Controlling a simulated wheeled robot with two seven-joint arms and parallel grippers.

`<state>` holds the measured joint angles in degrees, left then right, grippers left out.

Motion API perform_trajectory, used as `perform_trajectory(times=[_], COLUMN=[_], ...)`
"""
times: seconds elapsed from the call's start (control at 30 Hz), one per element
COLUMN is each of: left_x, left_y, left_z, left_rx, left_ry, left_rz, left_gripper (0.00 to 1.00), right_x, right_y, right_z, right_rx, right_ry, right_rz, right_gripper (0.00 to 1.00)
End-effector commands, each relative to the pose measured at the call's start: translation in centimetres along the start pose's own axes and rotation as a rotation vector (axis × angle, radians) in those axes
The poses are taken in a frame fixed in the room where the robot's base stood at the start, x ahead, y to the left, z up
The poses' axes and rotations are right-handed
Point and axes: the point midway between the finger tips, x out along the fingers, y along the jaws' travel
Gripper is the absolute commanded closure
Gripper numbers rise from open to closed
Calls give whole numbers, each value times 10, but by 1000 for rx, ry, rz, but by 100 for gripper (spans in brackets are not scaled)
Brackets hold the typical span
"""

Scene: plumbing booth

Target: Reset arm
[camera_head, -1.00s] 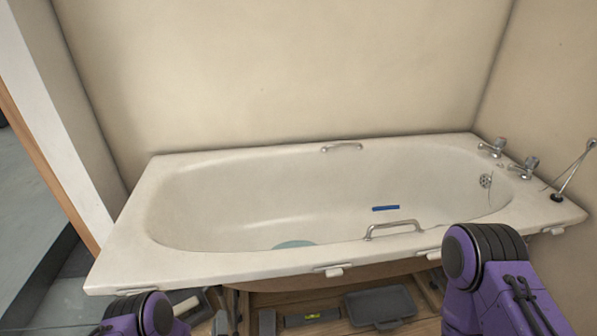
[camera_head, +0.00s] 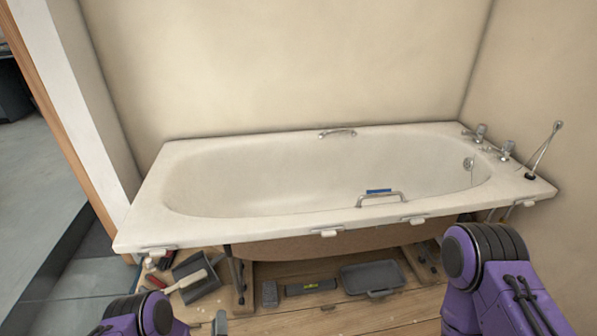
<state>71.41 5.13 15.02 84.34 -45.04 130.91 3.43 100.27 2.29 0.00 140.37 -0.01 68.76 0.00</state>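My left arm enters at the bottom left as purple links. A small pale part at the bottom edge seems to be the tip of my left gripper (camera_head: 220,322); the rest is cut off, so I cannot tell its opening. My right arm shows as purple and black links at the lower right. Its gripper is out of view. Both arms are in front of the bathtub (camera_head: 190,243), apart from it as far as I can see.
The tub has a near grab handle (camera_head: 381,197), a blue item (camera_head: 378,190) inside and taps (camera_head: 480,133) at right. Below lie a dustpan (camera_head: 196,273), brush (camera_head: 187,281), spirit level (camera_head: 310,287) and grey case (camera_head: 372,278). Walls close the back and right; floor is open at left.

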Motion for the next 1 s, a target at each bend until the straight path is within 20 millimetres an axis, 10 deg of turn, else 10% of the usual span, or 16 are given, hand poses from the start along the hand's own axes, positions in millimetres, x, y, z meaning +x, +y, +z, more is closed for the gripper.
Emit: perform_trajectory(times=[0.47, 0.77, 1.0], left_x=[-58, -161, -263], left_y=[-49, -144, -222], left_z=[38, 50, 14], left_rx=[247, 516, 728], left_ry=[-297, -669, -973], left_rz=[-224, -547, -893], left_gripper=[62, 62, 62], right_x=[4, 59, 141], right_y=[0, -4, -10], right_z=[9, 38, 76], right_rx=[-23, -47, -68], right_ry=[-32, -67, -95], right_rz=[-1, -2, -3], right_gripper=[35, 35, 35])
